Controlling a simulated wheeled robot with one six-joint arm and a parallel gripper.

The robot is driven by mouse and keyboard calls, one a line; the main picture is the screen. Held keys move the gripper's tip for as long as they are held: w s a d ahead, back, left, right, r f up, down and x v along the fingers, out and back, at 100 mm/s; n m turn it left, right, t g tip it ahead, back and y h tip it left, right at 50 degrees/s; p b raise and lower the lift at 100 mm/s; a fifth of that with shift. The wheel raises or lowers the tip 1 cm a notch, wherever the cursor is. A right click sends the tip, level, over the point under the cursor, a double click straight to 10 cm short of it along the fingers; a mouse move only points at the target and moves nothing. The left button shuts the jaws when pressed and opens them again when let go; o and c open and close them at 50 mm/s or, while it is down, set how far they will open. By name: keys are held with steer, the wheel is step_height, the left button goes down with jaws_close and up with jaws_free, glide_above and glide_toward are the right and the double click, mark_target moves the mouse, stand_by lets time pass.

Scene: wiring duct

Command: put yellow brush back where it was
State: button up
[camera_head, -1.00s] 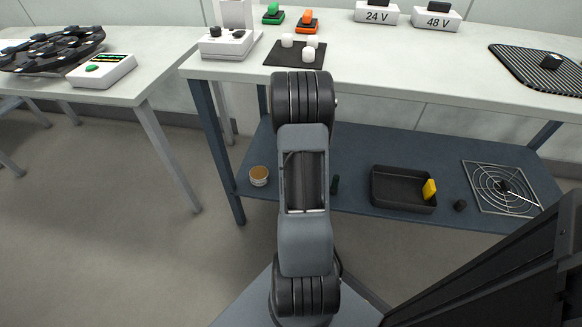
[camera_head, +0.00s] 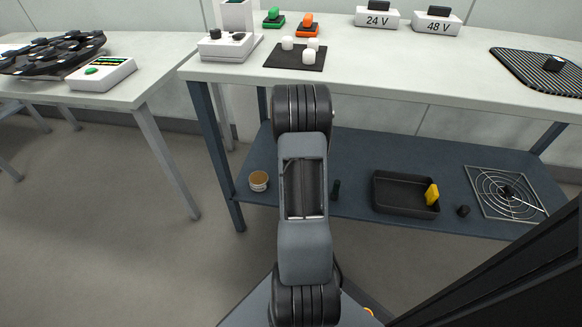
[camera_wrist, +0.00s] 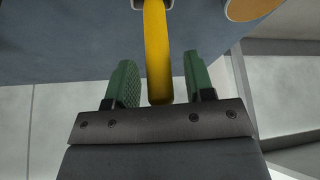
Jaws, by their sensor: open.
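A long yellow handle, apparently the yellow brush (camera_wrist: 157,50), runs down from the top of the wrist view. Its lower end lies between the two green fingers of my gripper (camera_wrist: 160,88). The fingers are open, with a visible gap on each side of the handle. A small grey piece with pale ends (camera_wrist: 152,4) sits at the handle's upper end, cut off by the frame edge. In the head view my arm hides my gripper and this handle. A separate yellow piece (camera_head: 432,194) stands at the right end of a black tray (camera_head: 385,205) on the lower shelf.
The blue-grey lower shelf (camera_head: 350,165) also holds a round brown-topped tin (camera_head: 258,181), a small dark upright item (camera_head: 336,189), a black knob (camera_head: 463,211) and a wire fan guard (camera_head: 490,185). The white tabletop (camera_head: 400,70) overhangs it. A table leg (camera_head: 215,150) stands at left.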

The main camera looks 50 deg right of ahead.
steer(key=shift+r, duration=0.15)
steer(key=p+v, duration=0.5)
steer(key=v, duration=0.7)
steer(key=a+r+n+y, duration=0.1)
steer(key=a+r+n, duration=0.15)
steer(key=a, duration=0.35)
steer(key=w+a+r+n, duration=0.1)
steer(key=a+r, duration=0.3)
steer(key=a, duration=0.3)
steer(key=a+r+n+y, duration=0.1)
steer(key=a+r, duration=0.2)
steer(key=a, duration=0.3)
steer(key=s+a+r+n+g+y, duration=0.1)
steer(key=s+a+r+n, duration=0.3)
steer(key=s+a, duration=0.4)
steer(key=a, duration=0.4)
steer(key=shift+b, duration=0.3)
steer(key=shift+w+r, duration=0.1)
steer(key=shift+r, duration=0.1)
